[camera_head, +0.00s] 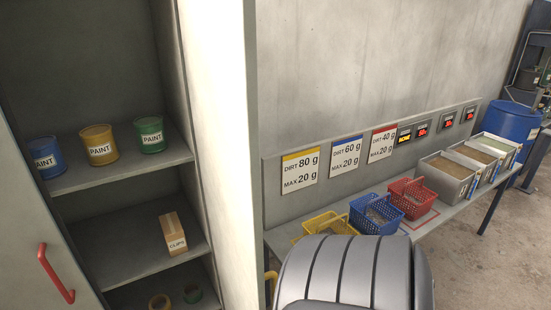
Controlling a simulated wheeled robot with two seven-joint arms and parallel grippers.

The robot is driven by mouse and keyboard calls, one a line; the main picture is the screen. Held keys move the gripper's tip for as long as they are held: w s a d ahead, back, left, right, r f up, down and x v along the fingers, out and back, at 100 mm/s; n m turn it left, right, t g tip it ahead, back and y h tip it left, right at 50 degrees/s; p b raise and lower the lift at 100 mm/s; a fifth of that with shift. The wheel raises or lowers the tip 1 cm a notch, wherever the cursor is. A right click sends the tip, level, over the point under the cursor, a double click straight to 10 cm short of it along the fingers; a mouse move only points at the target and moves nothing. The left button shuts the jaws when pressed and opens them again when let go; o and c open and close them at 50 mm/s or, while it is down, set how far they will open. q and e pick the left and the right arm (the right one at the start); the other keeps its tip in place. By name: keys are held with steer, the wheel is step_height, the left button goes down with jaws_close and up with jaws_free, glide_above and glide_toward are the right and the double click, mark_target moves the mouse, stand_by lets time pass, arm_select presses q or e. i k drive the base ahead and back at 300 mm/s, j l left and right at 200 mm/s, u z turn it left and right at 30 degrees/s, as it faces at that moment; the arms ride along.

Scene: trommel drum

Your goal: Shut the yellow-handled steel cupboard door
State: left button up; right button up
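The steel cupboard stands open on the left in the head view. Its right door (218,120) stands swung out, with its pale inner face towards the shelves and its edge towards me. A small piece of a yellow handle (270,282) shows beyond that edge, low down; the rest of it is hidden. The left door (35,235), with a red handle (56,274), stands at the left edge, also not shut. Neither of my grippers is in view. A grey ribbed part, apparently of my own arm, covers the bottom middle, right of the yellow handle.
Shelves hold paint tins (99,145), a clips box (173,234) and tape rolls (160,302). Right of the door, a bench (455,208) carries a yellow basket (328,224), a blue basket (376,214), a red basket (411,198) and bins (447,177). A blue drum (510,122) stands behind.

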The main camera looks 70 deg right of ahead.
mark_target(219, 40)
steer(key=k+l+z, duration=0.1)
steer(key=l, duration=0.15)
steer(key=k+l+z, duration=0.25)
steer(key=l, duration=0.3)
steer(key=i+l+z, duration=0.2)
steer(key=l, duration=0.2)
steer(key=i+l+z, duration=0.2)
steer(key=l, duration=0.2)
